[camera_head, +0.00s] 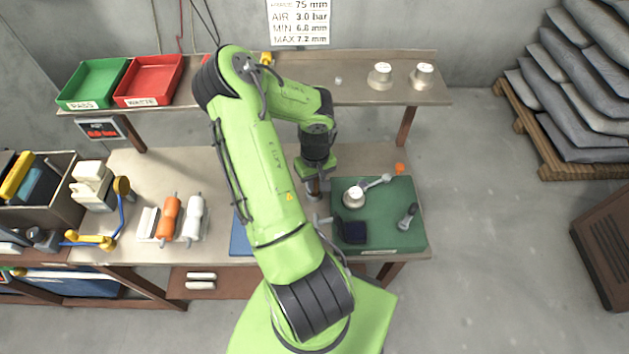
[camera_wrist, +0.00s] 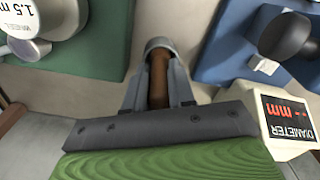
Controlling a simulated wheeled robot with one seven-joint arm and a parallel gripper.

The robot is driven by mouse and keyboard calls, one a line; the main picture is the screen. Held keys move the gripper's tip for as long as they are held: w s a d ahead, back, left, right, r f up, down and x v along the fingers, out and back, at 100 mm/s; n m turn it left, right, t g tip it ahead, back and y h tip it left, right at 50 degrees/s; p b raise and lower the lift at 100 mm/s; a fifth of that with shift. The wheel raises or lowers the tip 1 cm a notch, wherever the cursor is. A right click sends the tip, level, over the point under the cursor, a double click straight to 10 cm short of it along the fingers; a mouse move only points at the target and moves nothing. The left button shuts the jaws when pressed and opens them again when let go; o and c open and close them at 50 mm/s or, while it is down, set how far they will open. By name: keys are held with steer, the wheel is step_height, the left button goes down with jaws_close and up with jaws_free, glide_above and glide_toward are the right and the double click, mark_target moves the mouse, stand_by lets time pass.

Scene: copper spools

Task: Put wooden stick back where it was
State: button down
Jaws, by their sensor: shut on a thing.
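My gripper (camera_head: 313,187) is shut on a brown wooden stick and is low over the bench, in the gap between the green mat and the blue mat. In the wrist view, the gripper's two grey fingers (camera_wrist: 159,92) hold the brown wooden stick (camera_wrist: 158,78) between them. A grey rounded part shows at the stick's far end. My arm hides much of the area around the gripper in the head view, and I cannot tell whether the stick touches the bench.
The green mat (camera_head: 405,240) on the right holds a white-topped spool (camera_head: 353,197), a dark block (camera_head: 353,232) and small tools. The blue mat (camera_wrist: 222,60) lies on the other side, with a black knob (camera_wrist: 287,36). A diameter display (camera_wrist: 290,118) stands close to the gripper.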

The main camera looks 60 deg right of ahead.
steer(key=shift+f, duration=0.2)
steer(key=c, duration=1)
jaws_free()
steer(key=shift+o, duration=0.2)
steer(key=shift+r, duration=0.1)
step_height(320, 180, up, 12)
steer(key=shift+r+p, duration=0.1)
steer(key=shift+p, duration=0.5)
